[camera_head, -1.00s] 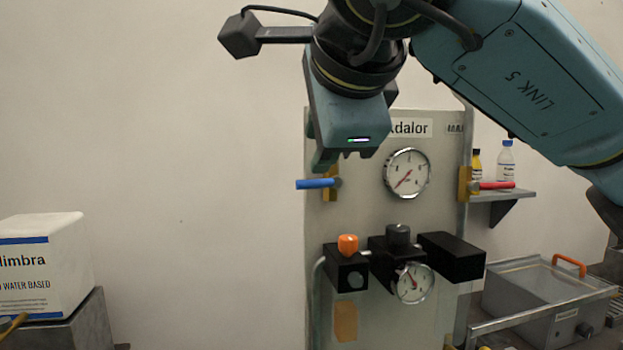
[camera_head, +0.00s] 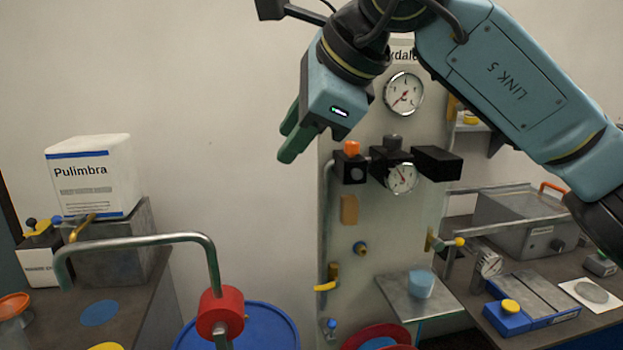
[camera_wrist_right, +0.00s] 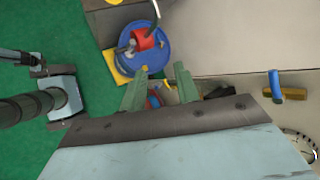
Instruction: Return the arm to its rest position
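My right arm comes in from the upper right of the head view. My right gripper (camera_head: 287,150) hangs in front of the panel's left edge, pointing down and left. Its two green fingers overlap in the head view. In the right wrist view the fingers (camera_wrist_right: 160,88) stand apart with nothing held between them. A blue-handled valve lever (camera_wrist_right: 275,86) lies to the right of the fingers in the wrist view, clear of them; the gripper and arm hide it in the head view. My left gripper is not in view.
The upright panel (camera_head: 385,230) carries gauges and black valve blocks. A bent metal pipe (camera_head: 140,242) with a red collar (camera_head: 219,312) rises over a blue drum (camera_head: 265,330). A white Pulimbra box (camera_head: 92,177) stands at left.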

